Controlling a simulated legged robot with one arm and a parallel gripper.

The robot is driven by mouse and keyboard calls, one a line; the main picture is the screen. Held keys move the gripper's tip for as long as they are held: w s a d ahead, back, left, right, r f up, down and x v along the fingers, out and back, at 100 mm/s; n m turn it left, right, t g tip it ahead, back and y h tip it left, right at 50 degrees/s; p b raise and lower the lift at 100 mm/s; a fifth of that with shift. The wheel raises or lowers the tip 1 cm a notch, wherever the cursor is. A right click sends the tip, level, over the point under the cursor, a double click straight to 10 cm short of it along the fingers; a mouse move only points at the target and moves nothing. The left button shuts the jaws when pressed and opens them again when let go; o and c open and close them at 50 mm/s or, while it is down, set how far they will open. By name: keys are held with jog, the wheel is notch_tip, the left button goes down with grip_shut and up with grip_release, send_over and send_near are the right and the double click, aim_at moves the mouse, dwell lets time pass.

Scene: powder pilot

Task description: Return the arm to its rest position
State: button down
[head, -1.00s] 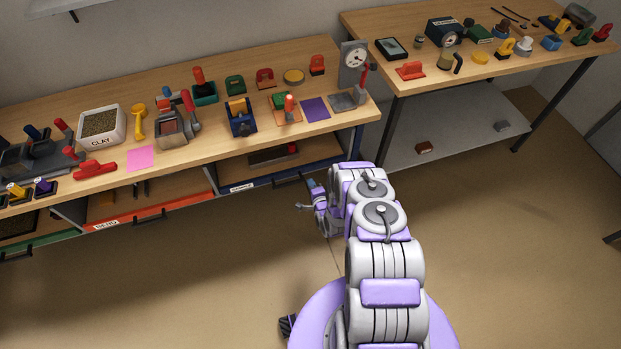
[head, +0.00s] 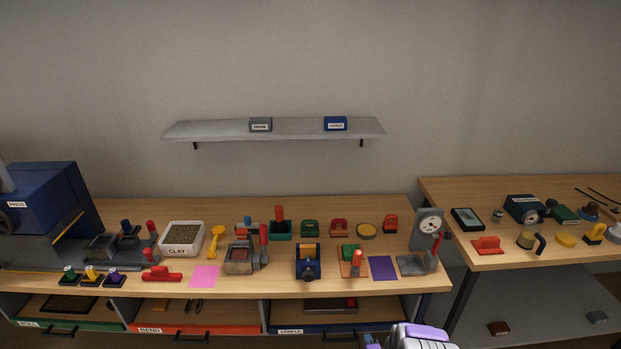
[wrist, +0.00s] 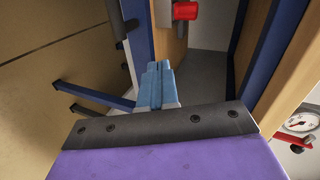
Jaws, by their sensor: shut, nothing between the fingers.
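My arm (head: 418,338) shows only as a lilac and white piece at the bottom edge of the head view, in front of the bench. In the wrist view my gripper (wrist: 157,84) has its two light-blue fingers together with nothing between them. The fingers are in front of the blue-framed sample drawer area, with a dark-blue handle (wrist: 95,94) to their left in the picture. The rest of the arm is outside the head view.
The wooden bench (head: 130,215) carries several tools, a CLAY tub (head: 182,238) and a dial gauge (head: 430,223). A second table (head: 480,188) stands to the right, a wall shelf (head: 210,130) above. A red-ended object (wrist: 185,10) shows beyond my fingers.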

jog(key=w+d+r+n+g, duration=0.1)
jog(key=w+r+n+g, duration=0.15)
jog(key=r, duration=0.65)
jog(key=w+d+r+n+g, duration=0.1)
jog(key=r+n+g, duration=0.15)
jog(key=r, duration=0.55)
jog(key=s+a+r+n+g+h, duration=0.1)
jog(key=s+r+n, duration=0.1)
jog(key=s+r, duration=0.45)
jog(key=s+a+r+n+g, duration=0.2)
jog(key=s+r, duration=0.1)
jog(key=r, duration=0.7)
jog(key=s+a+r+n+g, duration=0.2)
jog(key=s+r, duration=0.4)
jog(key=s, duration=0.8)
jog(key=s+a+r+n+g, duration=0.2)
jog(key=s+r, duration=0.4)
jog(key=s, duration=0.8)
jog(key=s+a+r+n+g, duration=0.3)
jog(key=s+r, duration=0.4)
jog(key=s, duration=0.7)
jog(key=shift+a+n+y, duration=0.3)
jog(key=shift+a+y, duration=0.1)
